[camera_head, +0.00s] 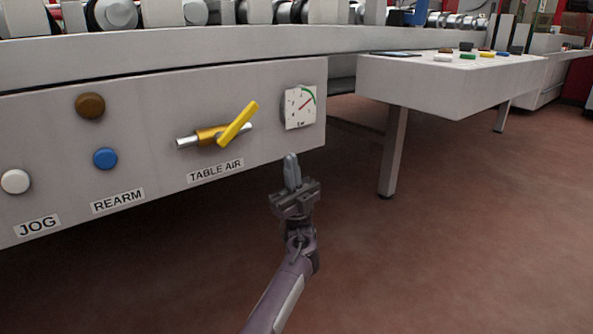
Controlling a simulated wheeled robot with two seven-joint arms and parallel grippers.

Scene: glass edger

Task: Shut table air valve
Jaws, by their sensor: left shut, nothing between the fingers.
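The table air valve (210,136) is a brass body on a short silver pipe, on the grey machine front above a "TABLE AIR" label (215,171). Its yellow handle (238,123) is tilted, rising to the upper right at an angle to the pipe. A square pressure gauge (300,106) with a red needle and green arc is right of the valve. My left gripper (291,158) points up, below the gauge and to the lower right of the handle. It is shut and empty, and appears apart from the handle. My right gripper is not in view.
Brown (90,106), blue (105,158) and white (15,181) buttons sit left of the valve, with "REARM" and "JOG" labels. A grey table (440,83) with small coloured items stands at right. The reddish floor (440,260) is open.

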